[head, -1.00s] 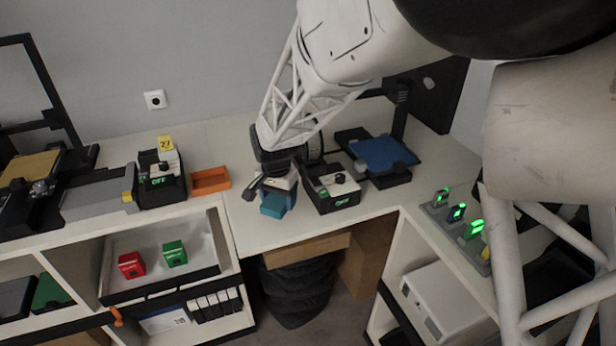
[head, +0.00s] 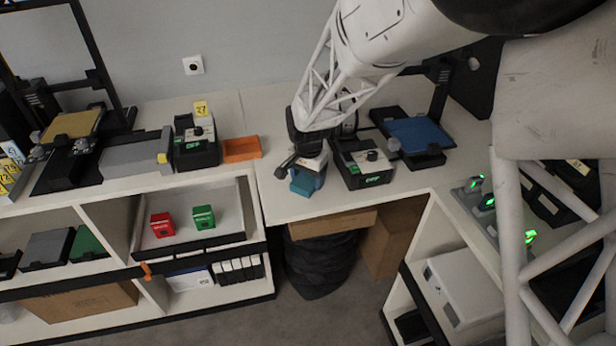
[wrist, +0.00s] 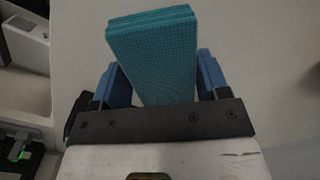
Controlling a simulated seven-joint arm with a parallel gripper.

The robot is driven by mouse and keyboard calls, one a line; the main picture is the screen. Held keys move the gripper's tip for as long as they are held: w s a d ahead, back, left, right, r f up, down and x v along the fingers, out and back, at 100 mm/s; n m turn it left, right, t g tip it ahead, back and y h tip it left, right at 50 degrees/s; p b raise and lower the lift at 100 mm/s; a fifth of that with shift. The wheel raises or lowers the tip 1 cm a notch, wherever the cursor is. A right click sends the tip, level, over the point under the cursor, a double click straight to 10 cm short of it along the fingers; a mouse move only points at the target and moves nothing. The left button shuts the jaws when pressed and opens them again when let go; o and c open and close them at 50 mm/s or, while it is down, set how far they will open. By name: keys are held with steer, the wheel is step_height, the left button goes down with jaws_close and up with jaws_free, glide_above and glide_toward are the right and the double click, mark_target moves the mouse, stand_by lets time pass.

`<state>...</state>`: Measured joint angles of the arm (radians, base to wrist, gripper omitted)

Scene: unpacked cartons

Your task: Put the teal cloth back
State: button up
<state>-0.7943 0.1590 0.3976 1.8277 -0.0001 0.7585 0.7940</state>
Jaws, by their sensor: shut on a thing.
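The teal cloth (wrist: 152,55) is a folded, layered block with a woven surface. In the wrist view it sits between the two blue fingers of my gripper (wrist: 155,84) and sticks out past them. My gripper is shut on it. In the head view my gripper (head: 308,178) is low over the front part of the white worktop, with the teal cloth (head: 302,186) below it. I cannot tell whether the cloth touches the worktop.
A black device with a green OFF display (head: 374,180) stands close right of my gripper. An orange tray (head: 241,149) lies to the left. A blue-plated printer (head: 416,134) stands behind right. Below left, an open drawer (head: 218,240) holds a red box (head: 162,224) and a green box (head: 203,219).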

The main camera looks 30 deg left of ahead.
mark_target(308, 178)
steer(key=shift+f, duration=0.15)
steer(key=o, duration=0.8)
step_height(308, 178, up, 12)
steer(key=shift+r, duration=0.15)
stand_by(0.5)
stand_by(0.6)
